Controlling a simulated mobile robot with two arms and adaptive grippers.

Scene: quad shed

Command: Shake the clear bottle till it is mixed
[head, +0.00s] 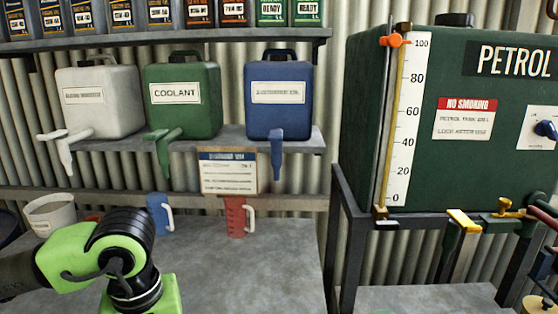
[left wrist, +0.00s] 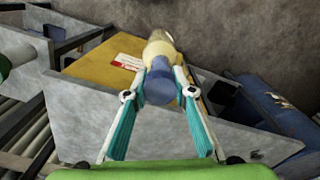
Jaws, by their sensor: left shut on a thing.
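The bottle (left wrist: 160,50) shows in the left wrist view, between the fingertips of my left gripper (left wrist: 161,85). Its near part is blue, its middle is pale yellow, and its far end looks clear. The blue and the yellow show as separate bands. The teal-padded fingers are shut on the blue part from both sides. In the head view only my green and black left arm shows at the lower left; its gripper and the bottle are out of that frame. My right gripper is in neither view.
A grey workbench (head: 255,275) holds a blue jug (head: 158,215), a red jug (head: 236,217) and a pale bucket (head: 50,212). White, green and blue canisters stand on a shelf above. A green petrol tank (head: 375,130) stands right. Grey bins (left wrist: 85,115) lie beyond the bottle.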

